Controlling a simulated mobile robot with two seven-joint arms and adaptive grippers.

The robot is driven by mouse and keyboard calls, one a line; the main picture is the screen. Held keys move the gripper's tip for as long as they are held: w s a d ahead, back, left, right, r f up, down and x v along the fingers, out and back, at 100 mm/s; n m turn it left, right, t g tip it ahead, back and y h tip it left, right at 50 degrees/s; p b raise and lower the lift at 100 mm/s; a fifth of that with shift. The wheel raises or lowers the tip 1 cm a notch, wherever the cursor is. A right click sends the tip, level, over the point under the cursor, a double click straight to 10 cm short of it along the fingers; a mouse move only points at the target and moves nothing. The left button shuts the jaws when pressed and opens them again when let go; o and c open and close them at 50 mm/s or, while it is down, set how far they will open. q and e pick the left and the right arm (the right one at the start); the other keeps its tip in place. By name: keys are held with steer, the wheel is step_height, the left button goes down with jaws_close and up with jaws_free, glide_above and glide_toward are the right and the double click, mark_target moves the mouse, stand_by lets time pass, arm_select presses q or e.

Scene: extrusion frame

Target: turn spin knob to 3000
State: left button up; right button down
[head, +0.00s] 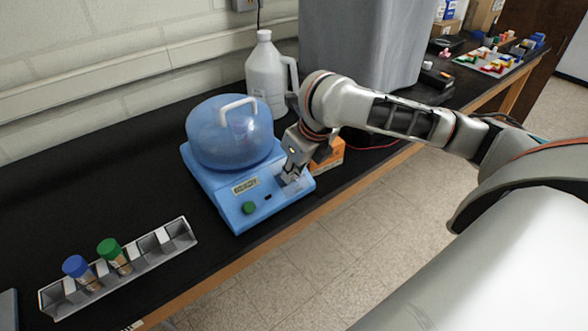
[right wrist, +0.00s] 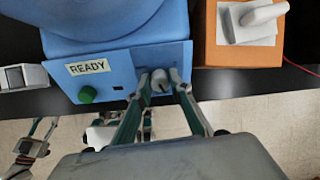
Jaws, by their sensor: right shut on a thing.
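The blue centrifuge (head: 215,188) with a domed, translucent lid stands on the black bench in the head view. Its front panel has a display (right wrist: 88,67) reading READY and a round green button (right wrist: 87,95). The small grey spin knob (right wrist: 160,82) is at the panel's right. My right gripper (head: 290,178) reaches down onto the panel and is shut on the knob, with a finger on each side in the right wrist view (right wrist: 160,85). No speed number can be read. Parts of what looks like my left gripper (right wrist: 35,145) show low in the wrist view, partly hidden.
An orange box (head: 330,155) stands just right of the centrifuge. A white jug (head: 264,80) and a large grey bin (head: 360,45) stand behind. A rack (head: 150,262) with blue- and green-capped tubes lies at front left. The bench's front edge is close.

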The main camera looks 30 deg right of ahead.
steer(key=shift+m, duration=0.3)
steer(key=shift+d+m, duration=0.1)
steer(key=shift+m, duration=0.7)
steer(key=m+y, duration=0.1)
steer(key=m, duration=0.6)
steer(key=shift+d+m+y, duration=0.1)
steer(key=shift+m+y, duration=0.3)
steer(key=m+t, duration=0.1)
steer(key=m, duration=0.2)
steer(key=shift+m, duration=1)
steer(key=shift+y, duration=0.3)
steer(key=shift+m, duration=0.3)
